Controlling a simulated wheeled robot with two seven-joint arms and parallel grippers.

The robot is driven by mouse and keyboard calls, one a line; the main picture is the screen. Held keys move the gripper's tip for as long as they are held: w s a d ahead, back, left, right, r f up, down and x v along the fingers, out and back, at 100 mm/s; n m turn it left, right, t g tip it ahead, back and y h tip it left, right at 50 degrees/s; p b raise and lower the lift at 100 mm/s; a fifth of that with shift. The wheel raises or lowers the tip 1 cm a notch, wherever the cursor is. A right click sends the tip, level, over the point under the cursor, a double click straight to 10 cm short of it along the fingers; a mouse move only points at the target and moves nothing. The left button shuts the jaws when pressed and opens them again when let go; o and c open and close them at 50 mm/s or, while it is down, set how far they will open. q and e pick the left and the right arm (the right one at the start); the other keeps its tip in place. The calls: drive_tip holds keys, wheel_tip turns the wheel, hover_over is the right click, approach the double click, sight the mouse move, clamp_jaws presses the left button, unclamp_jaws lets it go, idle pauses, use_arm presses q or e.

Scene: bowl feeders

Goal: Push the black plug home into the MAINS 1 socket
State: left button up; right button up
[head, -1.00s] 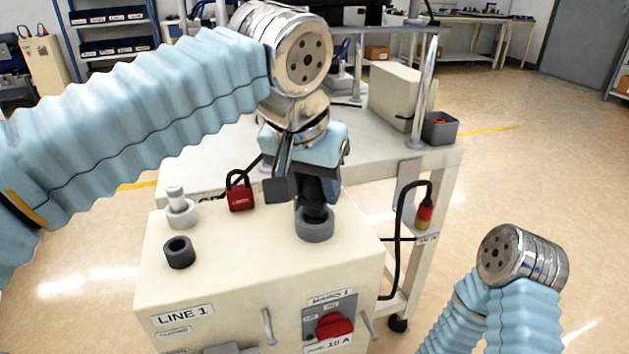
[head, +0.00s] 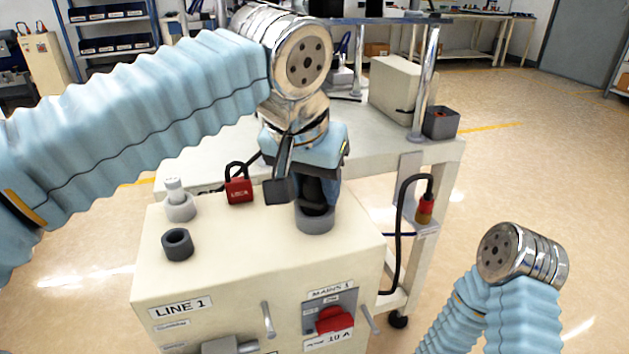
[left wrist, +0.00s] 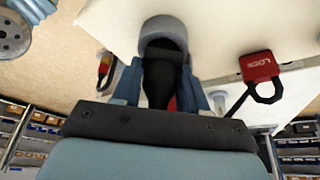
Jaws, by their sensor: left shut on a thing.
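The black plug (head: 313,190) stands upright in the grey ring of the MAINS 1 socket (head: 315,222), on top of the cream cabinet (head: 235,255). How deep it sits is hard to tell. My left gripper (head: 322,184) comes from above and is shut on the plug. In the left wrist view the plug (left wrist: 165,80) lies between the two blue fingers (left wrist: 163,88), its far end in the grey ring (left wrist: 163,27). My right arm shows at the lower right; its gripper is out of frame.
A red padlock (head: 239,190), a grey socket with a pale plug (head: 179,205) and an empty dark socket (head: 178,244) are left of the plug. A red switch (head: 335,320) is on the front. A cart (head: 440,155) stands behind.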

use_arm(q)
drive_tip(key=shift+f, duration=0.5)
drive_tip(key=o, duration=1.3)
drive_tip(key=shift+c, duration=0.2)
drive_tip(key=shift+c, duration=0.5)
drive_tip(key=shift+o, duration=0.6)
drive_tip(key=shift+r, duration=0.1)
drive_tip(key=d+p+v, duration=0.1)
drive_tip(key=p+v, duration=0.4)
drive_tip(key=v, duration=0.2)
drive_tip(key=shift+a, duration=0.4)
drive_tip(key=shift+w+r, duration=0.15)
drive_tip(key=shift+r, duration=0.05)
